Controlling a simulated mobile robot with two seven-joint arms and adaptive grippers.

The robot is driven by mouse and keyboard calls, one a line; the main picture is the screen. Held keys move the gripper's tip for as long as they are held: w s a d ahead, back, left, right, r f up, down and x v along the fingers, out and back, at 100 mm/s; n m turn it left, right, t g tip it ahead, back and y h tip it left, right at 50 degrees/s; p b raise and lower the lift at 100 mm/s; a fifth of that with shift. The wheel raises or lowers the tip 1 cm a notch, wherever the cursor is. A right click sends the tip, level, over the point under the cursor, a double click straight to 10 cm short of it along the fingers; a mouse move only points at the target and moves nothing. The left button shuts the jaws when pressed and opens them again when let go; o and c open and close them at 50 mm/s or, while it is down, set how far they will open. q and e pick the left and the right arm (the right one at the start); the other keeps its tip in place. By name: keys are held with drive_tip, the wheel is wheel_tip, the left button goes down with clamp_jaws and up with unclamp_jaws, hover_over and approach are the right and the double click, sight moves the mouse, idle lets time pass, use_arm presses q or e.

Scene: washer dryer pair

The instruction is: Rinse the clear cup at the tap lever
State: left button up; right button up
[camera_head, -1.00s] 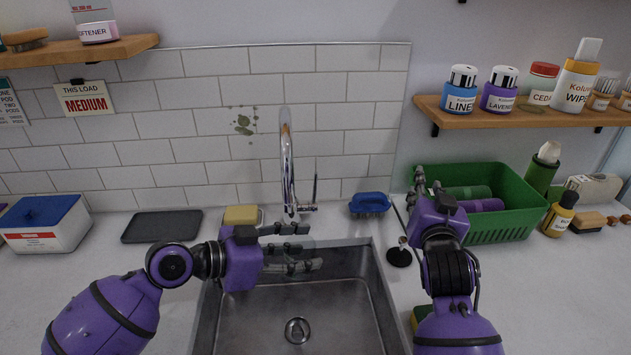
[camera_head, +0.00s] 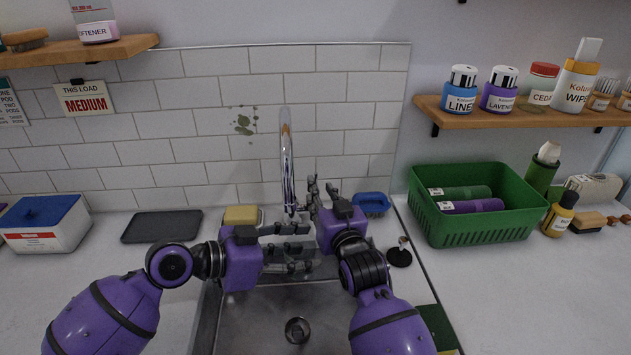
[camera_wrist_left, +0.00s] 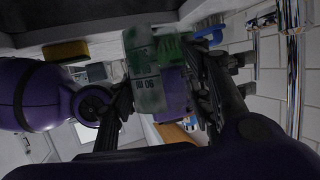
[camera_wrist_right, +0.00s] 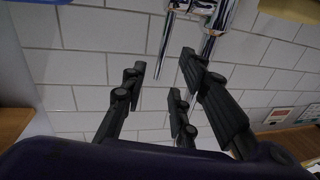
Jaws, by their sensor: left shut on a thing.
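The clear cup (camera_head: 278,258) is held in my left gripper (camera_head: 298,247) over the sink, hard to make out through the fingers. In the left wrist view the cup (camera_wrist_left: 150,75) shows between the fingers, with blurred green and purple behind it. My right gripper (camera_head: 320,190) is open and empty beside the tap (camera_head: 287,165). In the right wrist view the tap lever (camera_wrist_right: 164,48) is a thin chrome rod just beyond the open fingers, apart from them as far as I can tell. In the head view my right gripper hides the lever. No water is visible.
The sink (camera_head: 270,315) lies below both grippers, its drain (camera_head: 297,331) clear. A yellow sponge (camera_head: 242,215) and a blue brush (camera_head: 371,203) flank the tap. A black stopper (camera_head: 399,255) and a green basket (camera_head: 480,230) stand to the right.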

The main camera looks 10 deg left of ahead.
drive_tip(key=x, duration=0.5)
drive_tip(key=shift+w+a, duration=0.15)
drive_tip(key=shift+w, duration=0.2)
drive_tip(key=shift+c, duration=0.5)
clamp_jaws()
